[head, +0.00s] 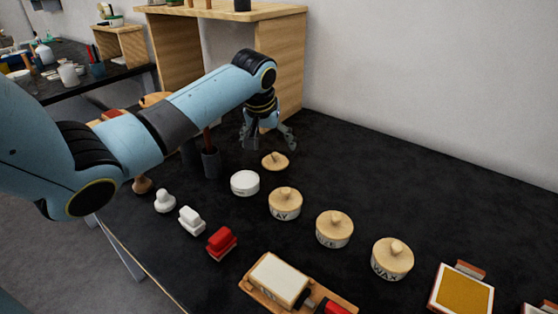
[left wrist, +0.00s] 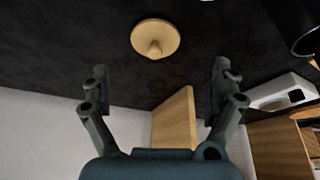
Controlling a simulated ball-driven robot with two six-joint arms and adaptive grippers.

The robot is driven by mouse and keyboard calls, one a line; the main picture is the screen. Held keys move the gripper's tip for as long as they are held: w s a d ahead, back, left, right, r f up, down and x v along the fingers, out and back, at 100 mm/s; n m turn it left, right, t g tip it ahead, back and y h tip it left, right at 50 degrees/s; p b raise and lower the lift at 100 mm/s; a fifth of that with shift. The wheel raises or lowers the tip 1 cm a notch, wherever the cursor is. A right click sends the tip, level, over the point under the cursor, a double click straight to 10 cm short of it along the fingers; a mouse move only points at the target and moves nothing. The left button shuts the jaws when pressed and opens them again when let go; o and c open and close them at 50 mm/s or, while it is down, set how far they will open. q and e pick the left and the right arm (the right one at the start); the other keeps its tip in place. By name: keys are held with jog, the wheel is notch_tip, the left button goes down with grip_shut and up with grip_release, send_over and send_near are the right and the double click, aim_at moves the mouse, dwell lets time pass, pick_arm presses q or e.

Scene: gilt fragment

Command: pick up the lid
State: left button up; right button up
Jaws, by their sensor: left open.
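A round wooden lid (head: 275,161) with a knob on top lies on the black table, behind a white round pot (head: 245,183) that has no lid on it. The lid also shows in the left wrist view (left wrist: 155,38), knob towards the camera. My left gripper (head: 268,144) is open and empty, pointing down just behind the lid and apart from it. Its two fingers (left wrist: 160,85) are spread wide in the left wrist view, with the lid beyond their tips. My right gripper is not in view.
Lidded pots (head: 285,204), (head: 334,230), (head: 392,260) stand in a row to the right. White stamps (head: 192,221), a red block (head: 222,243) and a dark cup (head: 211,163) stand nearby. A wooden shelf (head: 285,70) rises behind. The table's back right is clear.

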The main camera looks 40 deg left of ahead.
aim_at(275, 154)
pick_arm(q)
jog(key=shift+x, duration=1)
jog(key=x, duration=0.5)
jog(key=shift+w+d+r+b, duration=0.1)
jog(key=shift+w+d+b, duration=0.2)
jog(key=shift+w, duration=0.1)
jog(key=shift+w+a+f, duration=0.1)
jog(key=shift+f, duration=0.1)
jog(key=shift+c, duration=1.7)
jog(key=c, duration=0.7)
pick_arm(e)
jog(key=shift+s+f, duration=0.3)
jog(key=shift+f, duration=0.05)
